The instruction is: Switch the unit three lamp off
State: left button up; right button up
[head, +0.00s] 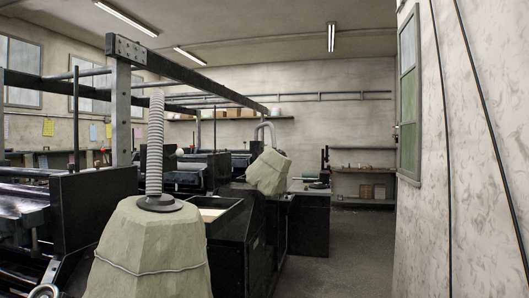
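I cannot make out a lamp or switch marked as unit three. Three lit ceiling tubes show: one at upper left (127,17), one farther back (189,56) and one at upper right (331,37). A row of dark machine units stands on the left, with a near unit (95,205) and others behind it. A small plate with dots (128,48) sits on the overhead beam above the near post. Its details are too small to tell. Neither of my grippers is in view.
A greenish covered bulk (150,250) with a ribbed grey hose (155,150) stands close in front. Another covered bulk (268,172) stands farther back. A pale wall (475,150) closes the right side. Open grey floor (345,250) runs between, toward shelves (362,185) at the back.

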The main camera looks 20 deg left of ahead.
aim_at(180, 152)
jog(key=i+l+u, duration=0.25)
jog(key=i, duration=0.3)
jog(key=i+l+u, duration=0.15)
jog(key=i+u, duration=0.15)
jog(key=i, duration=0.3)
jog(key=i+l+u, duration=0.25)
jog(key=i, duration=0.25)
jog(key=l, duration=0.1)
